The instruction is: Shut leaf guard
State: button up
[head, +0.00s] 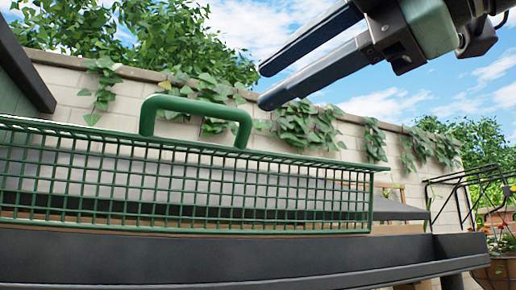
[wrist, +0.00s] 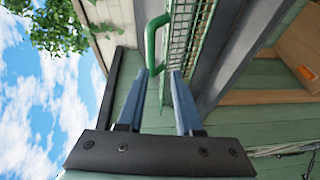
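The leaf guard (head: 290,190) is a long green wire-mesh panel with a green bar handle (head: 245,118) on its upper edge. It stands over a dark grey trough (head: 200,262) in the head view; its hinge is not clear. My gripper (head: 266,85) is open and empty, up and to the right of the handle in the head view. In the wrist view, the handle (wrist: 151,42) lies ahead of the gap between my fingertips (wrist: 158,73), with its lower end close to them. I cannot tell whether they touch. The mesh edge (wrist: 181,38) runs just right of the handle.
A stone wall (head: 65,85) with ivy stands behind. A black wire frame (head: 462,180) and a planter with flowers (head: 497,268) are at the right. In the wrist view, a wooden piece (wrist: 300,50) and pale cords (wrist: 285,148) lie at the right.

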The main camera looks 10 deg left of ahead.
aim_at(205, 106)
jog(key=shift+n, duration=0.4)
jog(key=x, duration=0.4)
jog(key=r+x, duration=0.1)
jog(key=x, duration=0.7)
jog(key=shift+s+a+r+p, duration=0.15)
jog(key=shift+a+r+p, duration=0.2)
jog(key=shift+a, duration=0.25)
grip_shut()
dwell(0.4)
